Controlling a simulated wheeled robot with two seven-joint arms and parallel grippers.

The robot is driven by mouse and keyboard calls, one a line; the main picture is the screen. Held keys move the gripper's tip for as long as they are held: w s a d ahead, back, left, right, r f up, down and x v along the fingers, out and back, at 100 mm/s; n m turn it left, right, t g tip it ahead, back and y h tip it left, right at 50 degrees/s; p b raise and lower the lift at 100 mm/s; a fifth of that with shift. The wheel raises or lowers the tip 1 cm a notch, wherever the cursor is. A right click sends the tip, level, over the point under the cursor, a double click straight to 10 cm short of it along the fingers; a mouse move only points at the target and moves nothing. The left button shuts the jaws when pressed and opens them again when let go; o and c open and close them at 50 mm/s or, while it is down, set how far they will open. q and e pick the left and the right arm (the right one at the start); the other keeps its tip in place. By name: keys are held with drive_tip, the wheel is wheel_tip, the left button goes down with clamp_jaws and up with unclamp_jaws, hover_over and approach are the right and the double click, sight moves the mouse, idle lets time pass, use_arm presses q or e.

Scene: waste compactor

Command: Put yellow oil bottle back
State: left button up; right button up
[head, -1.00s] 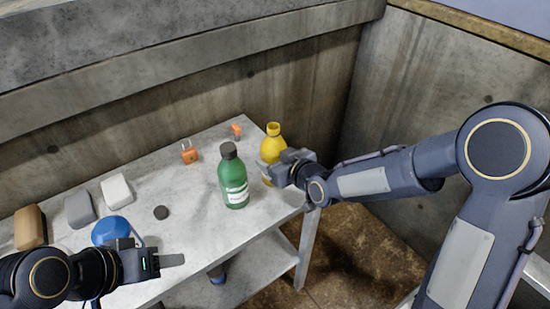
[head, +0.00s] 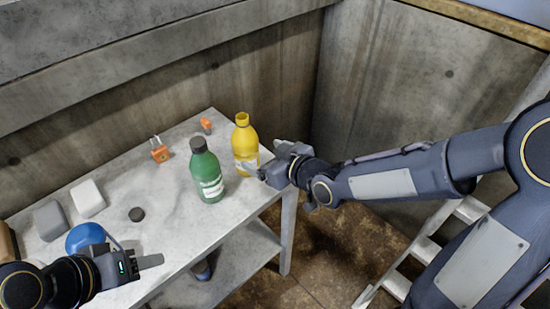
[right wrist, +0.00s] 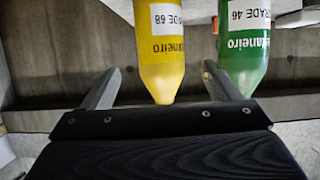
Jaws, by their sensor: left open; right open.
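The yellow oil bottle (head: 246,146) stands upright near the right end of the grey table (head: 152,205). The green bottle (head: 206,175) stands upright left of it. In the right wrist view the yellow bottle (right wrist: 160,45) appears inverted beyond the gap between the fingers, and the green bottle (right wrist: 243,55) appears beyond the right finger. My left gripper (head: 149,261) is open and empty over the table's front edge, beside a blue round object (head: 86,238).
An orange padlock (head: 160,152), a small orange item (head: 206,125), a dark disc (head: 136,214) and pale and grey blocks (head: 88,198) lie on the table. Concrete walls (head: 270,85) close off the back. A ladder-like frame (head: 425,251) stands at the lower right.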

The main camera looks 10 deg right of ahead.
drive_tip(key=shift+v, duration=1.8)
drive_tip(key=s+d+m+g+h, duration=0.2)
drive_tip(key=s+d+m+h, duration=0.25)
drive_tip(key=s+d, duration=0.55)
drive_tip(key=s+d+m+g, duration=0.3)
drive_tip(key=s+d+m, duration=0.1)
drive_tip(key=s, duration=0.7)
drive_tip(key=shift+y, duration=0.35)
drive_tip(key=shift+d, duration=0.1)
wheel_tip(320, 180, up, 8)
drive_tip(key=p, duration=0.8)
drive_tip(key=shift+f, duration=0.15)
